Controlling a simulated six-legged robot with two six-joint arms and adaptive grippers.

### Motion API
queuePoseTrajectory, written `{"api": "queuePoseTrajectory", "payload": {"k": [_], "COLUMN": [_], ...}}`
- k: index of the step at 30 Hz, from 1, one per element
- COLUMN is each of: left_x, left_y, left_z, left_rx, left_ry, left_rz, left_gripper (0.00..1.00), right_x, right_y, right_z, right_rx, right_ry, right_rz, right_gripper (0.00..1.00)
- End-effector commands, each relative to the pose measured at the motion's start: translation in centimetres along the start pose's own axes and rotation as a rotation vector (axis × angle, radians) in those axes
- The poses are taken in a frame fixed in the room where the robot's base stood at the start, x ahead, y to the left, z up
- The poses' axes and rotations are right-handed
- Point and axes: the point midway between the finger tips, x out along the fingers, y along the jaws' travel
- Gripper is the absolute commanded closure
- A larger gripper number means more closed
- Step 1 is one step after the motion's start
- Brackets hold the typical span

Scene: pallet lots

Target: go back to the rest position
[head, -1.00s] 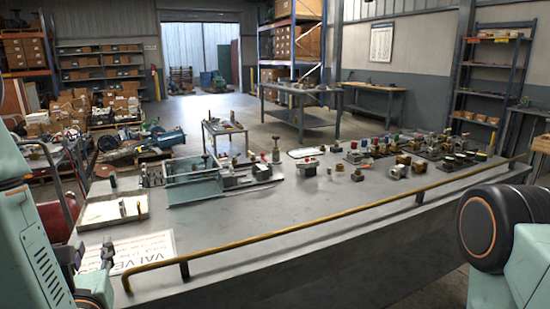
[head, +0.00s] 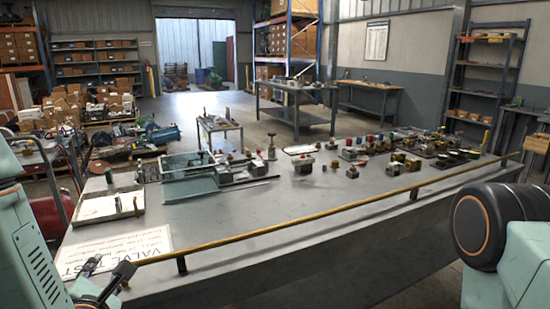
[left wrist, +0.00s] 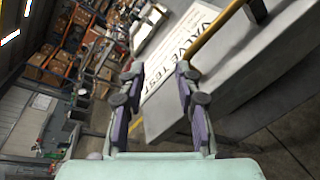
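My left gripper (head: 105,274) is at the lower left of the head view, by the near left end of the bench's brass rail (head: 330,223). In the left wrist view the two fingers of the left gripper (left wrist: 159,72) stand apart with nothing held between them. Beyond them lie the bench's white VALVE TEST sign (left wrist: 185,62) and the rail (left wrist: 218,30). My right gripper is out of view; only a part of my right arm shows at the right edge of the head view.
The grey bench (head: 290,205) fills the middle. It bears a shallow tray (head: 97,208), a teal fixture (head: 190,177) and several valve parts at the back right. A VALVE TEST sign (head: 115,252) lies at its near left. The bench's front middle is clear.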

Motion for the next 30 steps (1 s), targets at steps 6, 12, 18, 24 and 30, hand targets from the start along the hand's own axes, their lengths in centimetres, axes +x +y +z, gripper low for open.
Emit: {"api": "queuePoseTrajectory", "payload": {"k": [6,12,18,24,30], "left_x": [-0.4,-1.5,-3.7,-7.4,-13.3], "left_y": [-4.4,-9.4,-15.0,-20.9,-27.0], "left_z": [-1.8,-4.7,-8.6,-13.9,-21.1], "left_rx": [0.477,0.933,1.387,1.815,2.138], "left_ry": [0.018,-0.033,-0.173,-0.428,-0.821], "left_rz": [-0.178,-0.380,-0.609,-0.861,-1.140], "left_gripper": [0.67,0.67,0.67,0.67,0.67], "right_x": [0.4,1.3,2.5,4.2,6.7], "right_y": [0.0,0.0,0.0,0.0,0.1], "right_z": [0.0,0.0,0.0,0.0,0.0], "right_rx": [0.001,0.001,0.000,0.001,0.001], "right_ry": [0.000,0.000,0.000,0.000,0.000], "right_rz": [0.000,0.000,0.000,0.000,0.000], "right_gripper": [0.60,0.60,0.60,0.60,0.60]}}
